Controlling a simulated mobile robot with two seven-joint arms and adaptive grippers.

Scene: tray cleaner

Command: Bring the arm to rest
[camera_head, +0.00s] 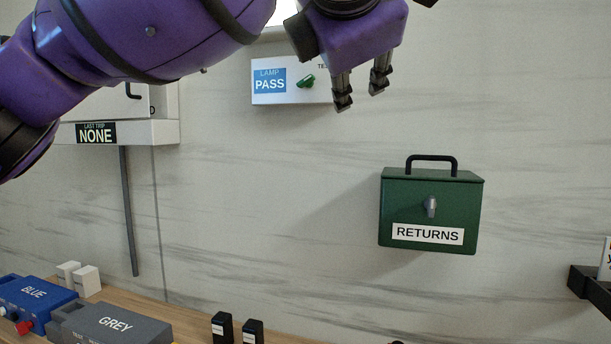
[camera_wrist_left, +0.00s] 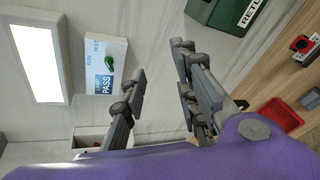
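My left arm (camera_head: 170,35) is purple and reaches in from the upper left of the head view. Its gripper (camera_head: 361,92) hangs in front of the wall at the top, fingers pointing down and apart, with nothing between them. In the left wrist view the same gripper (camera_wrist_left: 158,62) shows its two grey fingers spread, with bare wall between the tips. It is up and left of the green RETURNS box (camera_head: 400,215) and just right of the LAMP PASS panel (camera_head: 320,92), touching neither as far as I can tell. My right gripper does not show.
Below, a wooden counter (camera_head: 190,318) carries a blue box (camera_head: 42,296), a grey box (camera_head: 118,322) and two small black blocks. A white cabinet marked NONE (camera_head: 160,132) is at left. A dark shelf (camera_head: 588,283) juts at right. The wrist view shows a red tray (camera_wrist_left: 280,116).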

